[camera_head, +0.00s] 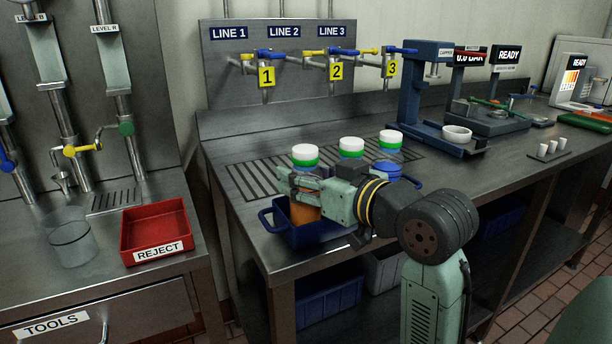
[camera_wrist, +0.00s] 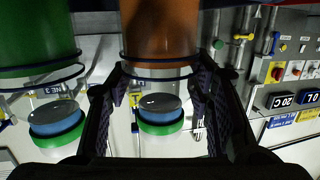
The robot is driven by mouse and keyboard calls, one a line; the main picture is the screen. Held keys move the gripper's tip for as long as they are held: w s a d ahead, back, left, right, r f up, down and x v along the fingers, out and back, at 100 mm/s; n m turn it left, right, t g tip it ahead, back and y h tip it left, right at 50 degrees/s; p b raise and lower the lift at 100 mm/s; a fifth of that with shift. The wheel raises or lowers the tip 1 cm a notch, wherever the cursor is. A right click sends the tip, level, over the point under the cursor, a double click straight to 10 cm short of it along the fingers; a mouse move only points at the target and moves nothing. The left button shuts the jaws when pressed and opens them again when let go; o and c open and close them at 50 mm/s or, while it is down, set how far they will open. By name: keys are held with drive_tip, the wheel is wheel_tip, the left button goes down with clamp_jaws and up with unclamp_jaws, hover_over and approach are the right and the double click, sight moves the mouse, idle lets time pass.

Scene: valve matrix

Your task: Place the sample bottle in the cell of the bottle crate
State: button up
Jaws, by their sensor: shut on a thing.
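My gripper (camera_head: 308,184) is shut on a sample bottle with orange liquid (camera_head: 306,211) and a white cap with a green band (camera_head: 304,152). The bottle looks upright at the left end of the blue bottle crate (camera_head: 290,238). The crate's front wall meets its lower part; I cannot tell whether its base rests in the cell. In the wrist view, the orange bottle (camera_wrist: 160,40) is between both fingers, its cap (camera_wrist: 160,120) below in the picture. Two similar capped bottles (camera_head: 351,146) (camera_head: 391,140) stand to the right, their lower parts hidden by my arm.
A bottle with green contents (camera_wrist: 35,35) is close beside the held one in the wrist view. A red reject tray (camera_head: 157,228) and a clear beaker (camera_head: 70,238) are on the left bench. The capper (camera_head: 428,95) stands right of the crate. A drain grate (camera_head: 250,180) lies behind.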

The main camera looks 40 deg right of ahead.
drive_tip(key=o, duration=1.1)
drive_tip(key=shift+f, duration=0.1)
drive_tip(key=shift+c, duration=0.2)
drive_tip(key=shift+r, duration=0.2)
drive_tip(key=s+r+b, duration=0.1)
drive_tip(key=s, duration=1.1)
drive_tip(key=shift+a+r+b, duration=0.25)
drive_tip(key=shift+r+b, duration=0.1)
